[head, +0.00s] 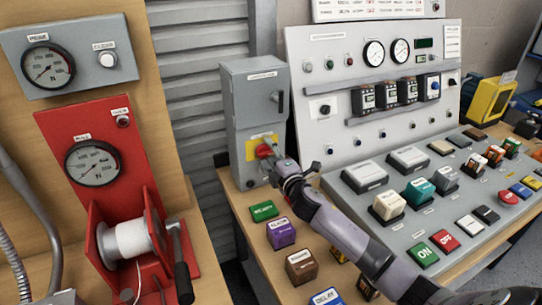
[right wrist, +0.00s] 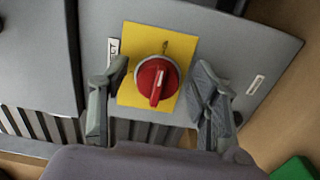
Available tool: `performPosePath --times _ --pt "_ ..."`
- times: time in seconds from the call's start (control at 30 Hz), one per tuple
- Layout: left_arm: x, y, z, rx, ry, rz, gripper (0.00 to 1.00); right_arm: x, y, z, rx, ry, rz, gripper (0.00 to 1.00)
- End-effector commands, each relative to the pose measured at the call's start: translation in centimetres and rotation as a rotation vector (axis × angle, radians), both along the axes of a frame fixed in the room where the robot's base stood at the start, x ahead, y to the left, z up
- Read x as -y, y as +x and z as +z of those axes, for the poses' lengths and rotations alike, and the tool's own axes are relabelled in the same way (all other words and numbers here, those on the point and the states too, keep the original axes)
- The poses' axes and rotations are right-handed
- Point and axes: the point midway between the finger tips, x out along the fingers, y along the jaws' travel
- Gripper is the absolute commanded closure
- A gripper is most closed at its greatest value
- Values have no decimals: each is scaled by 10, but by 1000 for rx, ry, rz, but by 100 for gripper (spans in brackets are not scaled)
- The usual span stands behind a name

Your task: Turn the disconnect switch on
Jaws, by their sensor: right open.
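The disconnect switch is a red rotary knob (head: 264,150) on a yellow plate (head: 252,146), low on the front of a grey enclosure (head: 251,90) in the head view. In the right wrist view the red knob (right wrist: 156,84) sits near the middle of the yellow plate (right wrist: 133,92). Its raised grip bar points mostly down the picture. My right gripper (right wrist: 160,95) is open, with one finger on each side of the knob and a gap to both. In the head view the right gripper (head: 277,167) is at the enclosure and covers part of the plate. My left gripper does not show.
A grey control panel (head: 330,45) with gauges and a sloped console of buttons stands to the right. Loose blocks, including a green one (head: 263,211) and a purple one (head: 281,232), lie on the wooden table below my right arm. A red winch stand (head: 85,120) is on the left.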

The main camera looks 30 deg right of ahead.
Motion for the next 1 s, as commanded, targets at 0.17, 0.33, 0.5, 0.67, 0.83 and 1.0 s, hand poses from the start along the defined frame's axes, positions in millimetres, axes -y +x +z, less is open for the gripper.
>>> performPosePath --times 0.17,0.33,0.5,0.67,0.83,1.0 --pt "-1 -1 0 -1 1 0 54 0 -12 -1 -1 0 0 44" --pt "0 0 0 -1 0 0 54 -3 -44 -2 -3 0 1 44" --pt "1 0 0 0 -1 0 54 -5 -80 -2 -3 -1 1 44" --pt "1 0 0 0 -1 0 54 -6 -104 -1 -2 1 0 44" --pt "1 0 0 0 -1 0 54 -6 -117 0 0 0 -1 44" --pt "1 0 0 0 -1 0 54 -7 -120 0 0 0 -1 44"
